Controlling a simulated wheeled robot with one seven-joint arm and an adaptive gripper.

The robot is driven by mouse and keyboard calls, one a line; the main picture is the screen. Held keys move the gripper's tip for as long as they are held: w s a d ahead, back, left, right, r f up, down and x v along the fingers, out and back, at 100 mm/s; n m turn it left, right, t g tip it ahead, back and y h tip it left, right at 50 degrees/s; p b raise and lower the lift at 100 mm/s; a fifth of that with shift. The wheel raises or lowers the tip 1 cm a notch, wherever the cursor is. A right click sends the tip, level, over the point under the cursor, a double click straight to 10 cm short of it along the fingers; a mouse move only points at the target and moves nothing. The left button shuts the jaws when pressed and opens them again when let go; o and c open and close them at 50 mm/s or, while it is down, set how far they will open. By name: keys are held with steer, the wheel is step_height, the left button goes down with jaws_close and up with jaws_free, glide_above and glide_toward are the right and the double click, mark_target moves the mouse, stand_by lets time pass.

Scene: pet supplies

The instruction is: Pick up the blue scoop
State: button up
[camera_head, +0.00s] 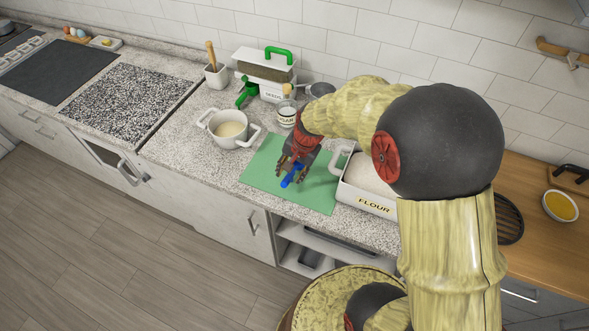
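The blue scoop (287,182) is at the green mat (325,195) on the counter, small in view and partly hidden by my gripper. My gripper (293,172) points down over the mat, with its fingers right at the scoop. The fingers seem to be spread to either side of the scoop's upper part. I cannot tell whether they touch it, or whether the scoop rests on the mat or is slightly above it.
The white flour container (372,206) stands just right of the mat, close to my arm. A white pot (229,128) stands to the left. A jar (286,113) and a white seeds box with green parts (274,92) stand behind. The mat's left part is clear.

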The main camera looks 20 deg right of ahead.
mark_target(289, 176)
steer(key=x, duration=0.4)
steer(key=shift+s+a+b, duration=0.1)
steer(key=shift+a+b, duration=0.05)
steer(key=shift+b, duration=0.15)
steer(key=shift+c, duration=1.3)
steer(key=c, duration=0.7)
jaws_close()
